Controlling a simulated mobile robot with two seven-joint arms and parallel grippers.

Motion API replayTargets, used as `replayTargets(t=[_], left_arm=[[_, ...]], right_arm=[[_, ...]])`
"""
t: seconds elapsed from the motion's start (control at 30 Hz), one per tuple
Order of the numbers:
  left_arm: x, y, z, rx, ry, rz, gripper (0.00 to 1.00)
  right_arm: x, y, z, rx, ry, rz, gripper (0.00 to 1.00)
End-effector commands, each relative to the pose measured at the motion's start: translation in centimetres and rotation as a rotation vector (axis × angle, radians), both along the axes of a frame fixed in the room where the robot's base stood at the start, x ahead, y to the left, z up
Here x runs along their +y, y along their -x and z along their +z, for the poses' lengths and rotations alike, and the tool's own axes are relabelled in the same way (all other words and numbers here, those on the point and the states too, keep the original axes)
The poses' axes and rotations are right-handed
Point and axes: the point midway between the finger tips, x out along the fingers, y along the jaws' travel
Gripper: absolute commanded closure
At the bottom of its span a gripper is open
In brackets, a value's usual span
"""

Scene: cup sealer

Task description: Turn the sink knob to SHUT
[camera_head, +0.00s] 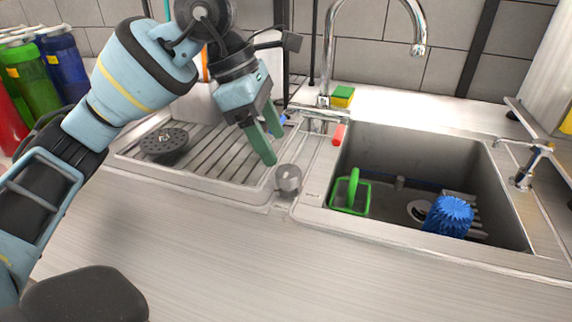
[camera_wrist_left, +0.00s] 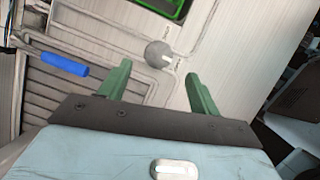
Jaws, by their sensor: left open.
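The sink knob (camera_head: 289,180) is a round grey knob on the sink's front rim, between the drainboard and the basin. In the left wrist view the knob (camera_wrist_left: 158,53) lies just past the fingertips, roughly centred between them. Small markings sit beside it, too small to read. My left gripper (camera_head: 273,147) is open and empty, with green fingers pointing down above the drainboard's right edge, just behind and left of the knob. Its two spread fingers (camera_wrist_left: 158,72) show in the left wrist view, apart from the knob. My right gripper is in neither view.
The basin (camera_head: 440,160) holds a green-framed item (camera_head: 350,195) and a blue ridged object (camera_head: 449,216). A dark drain strainer (camera_head: 165,143) lies on the drainboard. The front counter is clear.

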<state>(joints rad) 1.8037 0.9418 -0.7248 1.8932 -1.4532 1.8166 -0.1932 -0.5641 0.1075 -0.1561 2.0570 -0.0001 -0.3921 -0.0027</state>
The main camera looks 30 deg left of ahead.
Motion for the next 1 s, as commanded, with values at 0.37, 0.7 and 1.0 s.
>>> replayTargets(t=[0.37, 0.7, 1.0], left_arm=[[-1.9, -0.8, -5.0, 0.003, -0.001, -0.002, 0.37], [-2.2, -1.0, -5.8, 0.001, -0.001, -0.001, 0.37], [-2.2, -1.0, -5.8, 0.001, -0.001, -0.001, 0.65]], right_arm=[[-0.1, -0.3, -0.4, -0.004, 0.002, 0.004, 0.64], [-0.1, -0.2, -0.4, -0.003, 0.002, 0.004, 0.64], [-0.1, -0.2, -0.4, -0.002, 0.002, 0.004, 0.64]])
